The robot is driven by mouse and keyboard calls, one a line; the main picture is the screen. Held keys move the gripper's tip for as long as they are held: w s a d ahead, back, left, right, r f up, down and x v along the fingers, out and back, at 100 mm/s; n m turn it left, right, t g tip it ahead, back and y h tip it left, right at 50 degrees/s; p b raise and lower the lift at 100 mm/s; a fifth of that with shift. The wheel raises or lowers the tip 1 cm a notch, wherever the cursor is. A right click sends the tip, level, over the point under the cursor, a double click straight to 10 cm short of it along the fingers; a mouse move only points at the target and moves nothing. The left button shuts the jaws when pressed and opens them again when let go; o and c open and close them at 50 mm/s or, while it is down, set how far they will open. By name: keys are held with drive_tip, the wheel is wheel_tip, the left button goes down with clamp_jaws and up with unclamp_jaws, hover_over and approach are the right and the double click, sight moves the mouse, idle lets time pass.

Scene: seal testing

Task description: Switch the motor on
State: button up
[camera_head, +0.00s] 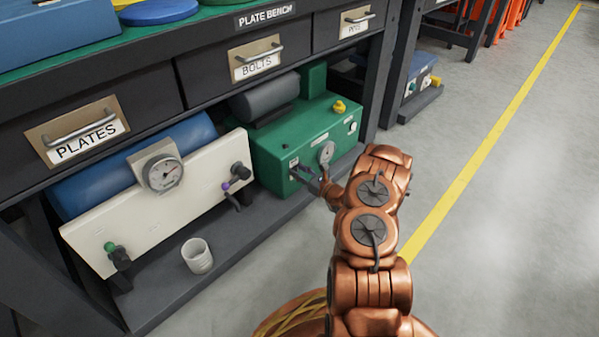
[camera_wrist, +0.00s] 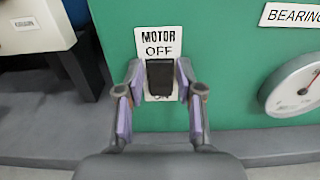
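The motor switch (camera_wrist: 160,75) is a black rocker on the green housing (camera_wrist: 215,50), under a white label (camera_wrist: 158,42) that reads MOTOR OFF. In the head view the green housing (camera_head: 300,135) sits on the lower shelf of the bench. My gripper (camera_wrist: 160,88) is right in front of the switch, with its purple-padded fingertips apart, one on each side of it. I cannot tell whether the pads touch the switch's sides. In the head view my gripper (camera_head: 308,178) is at the housing's lower front, where it partly hides the switch area.
A dial gauge (camera_wrist: 298,86) marked BEARING is to the right of the switch. A cream panel (camera_head: 170,205) with a gauge (camera_head: 161,173) and valves stands left of the housing. A white cup (camera_head: 197,256) stands on the shelf (camera_head: 165,295). Floor to the right is clear.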

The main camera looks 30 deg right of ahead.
clamp_jaws()
drive_tip(key=shift+f+t, duration=0.2)
drive_tip(key=shift+t, duration=0.3)
drive_tip(key=shift+f+t+y, duration=0.15)
drive_tip(key=shift+t+y, duration=0.15)
drive_tip(key=shift+t, duration=0.4)
drive_tip(key=shift+s, duration=0.1)
drive_tip(key=shift+o, duration=2)
unclamp_jaws()
